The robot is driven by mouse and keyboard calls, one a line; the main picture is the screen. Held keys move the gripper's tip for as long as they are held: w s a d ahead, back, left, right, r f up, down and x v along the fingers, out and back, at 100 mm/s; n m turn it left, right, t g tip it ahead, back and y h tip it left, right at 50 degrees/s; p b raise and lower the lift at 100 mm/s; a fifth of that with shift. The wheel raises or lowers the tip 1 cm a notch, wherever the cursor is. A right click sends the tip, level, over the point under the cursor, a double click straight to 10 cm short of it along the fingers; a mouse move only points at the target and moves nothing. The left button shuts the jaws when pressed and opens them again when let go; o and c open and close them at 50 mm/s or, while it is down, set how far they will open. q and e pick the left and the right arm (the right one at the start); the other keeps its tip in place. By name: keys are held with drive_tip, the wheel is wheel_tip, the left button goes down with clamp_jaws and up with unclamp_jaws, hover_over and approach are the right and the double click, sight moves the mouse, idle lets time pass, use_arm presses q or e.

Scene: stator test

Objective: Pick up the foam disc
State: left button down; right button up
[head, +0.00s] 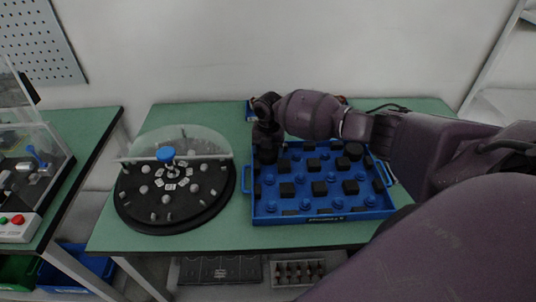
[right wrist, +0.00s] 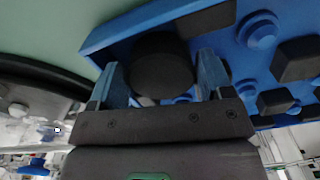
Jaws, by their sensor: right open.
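A black round foam disc (right wrist: 160,66) sits at the edge of the blue tray (right wrist: 112,38) in the right wrist view. In the head view the disc (head: 266,155) shows at the tray's far left corner, partly under my right gripper (head: 267,137). The gripper points down over it. In the right wrist view the open fingers (right wrist: 160,78) stand on either side of the disc, with no clear grip on it. My left gripper is not in view.
The blue tray (head: 247,182) holds several black blocks and blue knobs. Left of it stands a black round fixture (head: 138,215) with a clear half-dome shield (head: 205,140) and a blue knob (head: 166,154). The green table (head: 225,228) is bare at its front left.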

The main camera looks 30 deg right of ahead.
drive_tip(key=shift+f, duration=0.25)
drive_tip(key=shift+c, duration=0.4)
drive_tip(key=c, duration=0.5)
wheel_tip(320, 180, up, 20)
drive_tip(key=shift+r+p, duration=0.1)
drive_tip(key=shift+p, duration=0.45)
